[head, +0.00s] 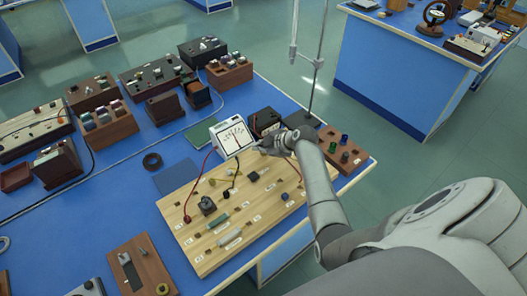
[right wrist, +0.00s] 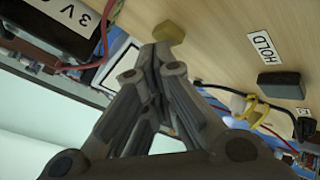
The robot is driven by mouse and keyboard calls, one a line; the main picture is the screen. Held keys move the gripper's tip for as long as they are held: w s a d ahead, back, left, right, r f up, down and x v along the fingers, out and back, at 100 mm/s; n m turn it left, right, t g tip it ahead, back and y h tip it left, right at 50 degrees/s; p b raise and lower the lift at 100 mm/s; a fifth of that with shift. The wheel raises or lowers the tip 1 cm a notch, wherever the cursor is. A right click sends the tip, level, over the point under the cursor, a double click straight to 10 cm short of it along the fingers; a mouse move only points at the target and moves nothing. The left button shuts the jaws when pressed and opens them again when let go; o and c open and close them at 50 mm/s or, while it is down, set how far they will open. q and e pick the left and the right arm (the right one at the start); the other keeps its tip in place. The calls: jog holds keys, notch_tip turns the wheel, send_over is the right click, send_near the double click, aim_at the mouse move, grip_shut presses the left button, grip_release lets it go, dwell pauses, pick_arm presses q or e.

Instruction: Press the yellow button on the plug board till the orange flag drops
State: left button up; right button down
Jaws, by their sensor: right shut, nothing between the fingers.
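The plug board (head: 190,248) is a pale wooden board with sockets, dark blocks, labels and wires, on the blue bench. My right gripper (head: 262,147) is at its far edge, beside the white meter. In the right wrist view my right gripper (right wrist: 163,50) is shut and empty, its fingertips right at the yellow button (right wrist: 168,27). I cannot tell whether they touch it or how far it is pressed. The button is hidden in the head view. I cannot make out the orange flag. My left gripper is not in view.
The white meter (head: 231,138) stands close left of my right gripper. A wooden block with coloured knobs (head: 343,152) is to its right. A dark block (right wrist: 280,85) sits by the HOLD label (right wrist: 262,48). Red and black wires cross the board.

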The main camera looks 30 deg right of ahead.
aim_at(262, 154)
jog(key=shift+r+p, duration=0.4)
jog(key=shift+r, duration=0.35)
notch_tip(262, 154, up, 5)
jog(key=p, duration=0.4)
jog(key=shift+s+f, duration=0.1)
jog(key=shift+s, duration=0.05)
